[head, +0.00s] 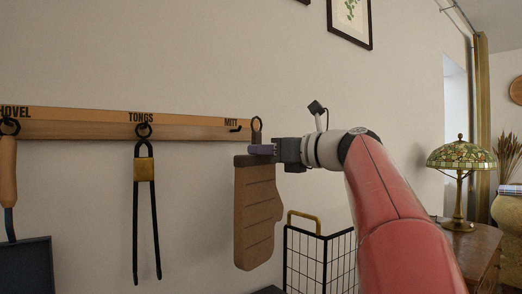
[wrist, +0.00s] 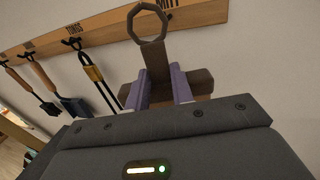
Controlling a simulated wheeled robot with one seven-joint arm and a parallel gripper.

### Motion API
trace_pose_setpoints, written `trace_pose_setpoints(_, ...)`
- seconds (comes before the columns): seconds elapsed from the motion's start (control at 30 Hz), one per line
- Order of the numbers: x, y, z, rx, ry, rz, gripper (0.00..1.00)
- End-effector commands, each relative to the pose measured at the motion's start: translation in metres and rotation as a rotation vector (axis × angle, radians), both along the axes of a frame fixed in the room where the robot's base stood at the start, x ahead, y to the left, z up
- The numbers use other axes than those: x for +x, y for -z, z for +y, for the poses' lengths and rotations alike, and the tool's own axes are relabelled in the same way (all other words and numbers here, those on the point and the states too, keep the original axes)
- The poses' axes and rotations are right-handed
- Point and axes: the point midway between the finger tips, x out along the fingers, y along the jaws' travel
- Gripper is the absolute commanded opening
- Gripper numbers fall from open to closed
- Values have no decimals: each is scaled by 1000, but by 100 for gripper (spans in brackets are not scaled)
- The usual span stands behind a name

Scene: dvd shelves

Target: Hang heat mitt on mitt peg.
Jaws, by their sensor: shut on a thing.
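The brown heat mitt (head: 258,215) hangs upright below my gripper (head: 262,150) in the head view. My gripper is shut on the mitt's strap near its top, and the strap (wrist: 156,62) shows between the purple fingers (wrist: 163,90) in the wrist view. The strap ends in a ring (wrist: 147,22) that stands above the fingers. The mitt peg (head: 236,128) is a small dark hook under the label MITT on the wooden rail (head: 190,128). In the head view the ring (head: 257,125) is just right of the peg, and its depth from the wall is hard to tell.
Tongs (head: 145,190) hang from the rail under TONGS, and a shovel (head: 8,180) hangs further left. A black wire basket (head: 318,262) stands below right of the mitt. A table lamp (head: 459,165) is at far right. The wall between tongs and mitt is clear.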

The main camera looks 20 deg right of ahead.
Motion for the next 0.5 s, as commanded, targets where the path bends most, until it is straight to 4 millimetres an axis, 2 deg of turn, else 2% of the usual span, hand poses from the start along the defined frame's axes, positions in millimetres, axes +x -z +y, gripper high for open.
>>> trace_pose_setpoints(0.5, 29, 3, 13, 0, -1, 1, 0)
